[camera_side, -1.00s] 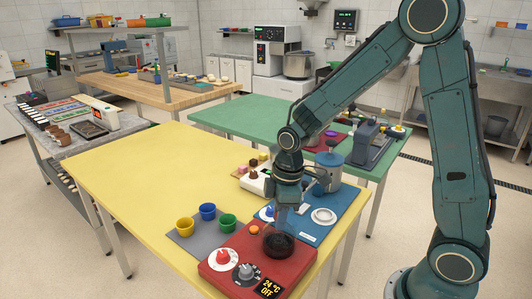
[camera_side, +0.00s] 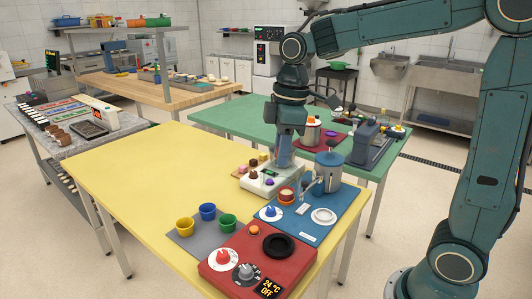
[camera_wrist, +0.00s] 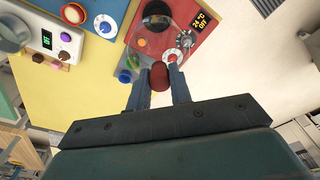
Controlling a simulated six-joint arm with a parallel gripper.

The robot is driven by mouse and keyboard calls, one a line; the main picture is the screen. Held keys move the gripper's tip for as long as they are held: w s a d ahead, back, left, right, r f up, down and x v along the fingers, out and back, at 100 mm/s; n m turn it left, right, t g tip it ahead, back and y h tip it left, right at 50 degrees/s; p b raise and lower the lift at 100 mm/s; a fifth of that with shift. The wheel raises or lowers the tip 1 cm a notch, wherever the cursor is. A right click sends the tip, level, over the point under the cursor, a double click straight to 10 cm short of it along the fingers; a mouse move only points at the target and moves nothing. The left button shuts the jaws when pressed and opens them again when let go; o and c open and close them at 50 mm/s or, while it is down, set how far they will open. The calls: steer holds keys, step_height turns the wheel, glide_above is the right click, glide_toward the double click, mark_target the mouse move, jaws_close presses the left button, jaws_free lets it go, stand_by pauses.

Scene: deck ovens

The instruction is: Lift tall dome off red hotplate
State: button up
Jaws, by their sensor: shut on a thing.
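The red hotplate (camera_side: 225,268) lies at the front of the yellow table, its black round plate (camera_side: 279,246) bare on top. Its display reads 24 °C OFF. My gripper (camera_wrist: 160,76) is shut on a dark red knob (camera_wrist: 159,82) in the wrist view. The faint outline of the clear dome (camera_wrist: 133,42) shows beyond the knob, with the hotplate seen through and around it. In the side view my gripper (camera_side: 285,135) is raised well above the table, up and behind the hotplate. The dome is too faint there to trace fully.
A grey mat (camera_side: 186,235) with several coloured cups is left of the hotplate. The yellow table's left side is clear.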

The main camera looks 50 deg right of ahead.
steer(key=shift+r, duration=1.05)
steer(key=shift+w+d, duration=0.1)
steer(key=shift+w, duration=0.4)
steer(key=w+d+f, duration=0.2)
steer(key=w+d, duration=0.3)
steer(key=w, duration=0.5)
steer(key=w+d+f, duration=0.2)
steer(key=w+d, duration=0.3)
steer(key=w, duration=0.4)
steer(key=shift+w+d+f, duration=0.15)
steer(key=shift+w+d, duration=0.05)
steer(key=shift+w, duration=0.15)
step_height(320, 180, down, 16)
